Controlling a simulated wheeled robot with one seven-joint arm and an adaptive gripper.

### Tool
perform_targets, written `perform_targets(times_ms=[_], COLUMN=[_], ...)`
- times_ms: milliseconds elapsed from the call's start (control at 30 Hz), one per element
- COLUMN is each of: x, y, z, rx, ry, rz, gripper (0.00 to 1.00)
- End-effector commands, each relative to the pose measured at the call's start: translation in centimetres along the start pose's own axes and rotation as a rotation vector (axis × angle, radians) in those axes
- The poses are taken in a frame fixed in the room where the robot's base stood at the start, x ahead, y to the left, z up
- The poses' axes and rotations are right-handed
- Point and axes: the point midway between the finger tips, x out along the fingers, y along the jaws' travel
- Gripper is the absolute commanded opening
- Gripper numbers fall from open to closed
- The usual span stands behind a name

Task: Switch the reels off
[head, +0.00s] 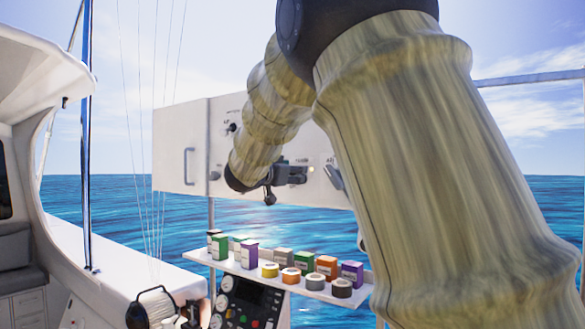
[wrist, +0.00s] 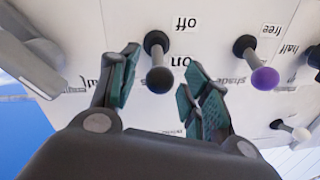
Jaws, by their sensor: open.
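A white panel (head: 178,150) stands ahead in the head view, partly hidden behind my arm. I cannot read a "reels" label. My gripper (wrist: 163,64) is open, with one finger on either side of this lever and a visible gap to each. In the head view, my gripper (head: 290,174) is at the panel's lower part, seen small.
A purple-knobbed lever (wrist: 264,78) is right of my gripper, near "free" and "half" labels. A white-knobbed lever (wrist: 300,133) is lower right. A thick grey handle (wrist: 30,55) is at left. A shelf (head: 225,264) below the panel holds several small boxes and round tins.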

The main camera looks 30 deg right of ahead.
Motion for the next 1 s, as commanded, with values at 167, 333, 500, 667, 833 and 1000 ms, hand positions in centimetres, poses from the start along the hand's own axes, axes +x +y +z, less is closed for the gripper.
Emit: perform_targets(times_ms=[167, 333, 500, 667, 833, 1000], x=[0.86, 0.95, 0.93, 0.92, 0.92, 1.18], y=[0.03, 0.03, 0.02, 0.01, 0.02, -0.04], z=[-0.04, 0.02, 0.02, 0.02, 0.02, 0.20], rx=[-0.001, 0.000, 0.000, 0.000, 0.000, -0.001], ry=[0.000, 0.000, 0.000, 0.000, 0.000, 0.008], rz=[0.000, 0.000, 0.000, 0.000, 0.000, 0.000], gripper=[0.47, 0.47, 0.36, 0.07, 0.00, 0.00])
